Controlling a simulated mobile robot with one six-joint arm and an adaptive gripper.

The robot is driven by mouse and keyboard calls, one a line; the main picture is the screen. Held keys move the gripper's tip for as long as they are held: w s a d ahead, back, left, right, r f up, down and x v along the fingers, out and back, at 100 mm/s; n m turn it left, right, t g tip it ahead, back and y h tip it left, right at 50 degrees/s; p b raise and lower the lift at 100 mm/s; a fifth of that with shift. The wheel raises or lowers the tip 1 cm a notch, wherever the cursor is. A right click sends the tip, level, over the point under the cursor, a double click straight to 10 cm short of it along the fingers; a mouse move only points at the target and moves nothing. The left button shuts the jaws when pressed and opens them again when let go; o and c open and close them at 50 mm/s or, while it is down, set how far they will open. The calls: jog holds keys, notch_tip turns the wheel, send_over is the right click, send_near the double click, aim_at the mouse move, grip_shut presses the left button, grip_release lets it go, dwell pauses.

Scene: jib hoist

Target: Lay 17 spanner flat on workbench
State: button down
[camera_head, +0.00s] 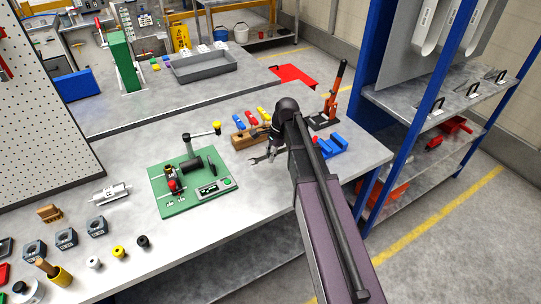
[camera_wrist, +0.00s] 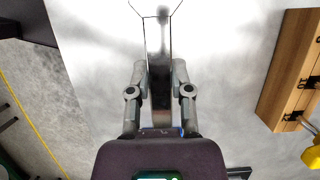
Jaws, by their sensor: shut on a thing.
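The spanner (camera_head: 262,158) is a grey metal tool. In the head view its open jaw sticks out to the left of my gripper (camera_head: 274,148), over the workbench (camera_head: 240,205). In the wrist view the spanner (camera_wrist: 160,88) lies between the two fingers of my gripper (camera_wrist: 160,72), which are shut on it. Its shaft runs up the picture over the pale bench top, with a soft shadow near its far end. Thin dark lines on the bench surround that far end. I cannot tell whether the spanner touches the bench. My arm hides part of the bench.
A wooden block (camera_head: 244,138) stands close to the left of my gripper; it also shows in the wrist view (camera_wrist: 286,75). A green board with parts (camera_head: 165,195) lies further left. Blue blocks (camera_head: 333,145) and an orange-handled tool (camera_head: 334,95) stand to the right.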

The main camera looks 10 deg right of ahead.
aim_at(268, 175)
jog(key=shift+f+b, duration=3.65)
jog(key=shift+f, duration=0.15)
jog(key=shift+c, duration=2.3)
grip_release()
jog(key=shift+r, duration=0.2)
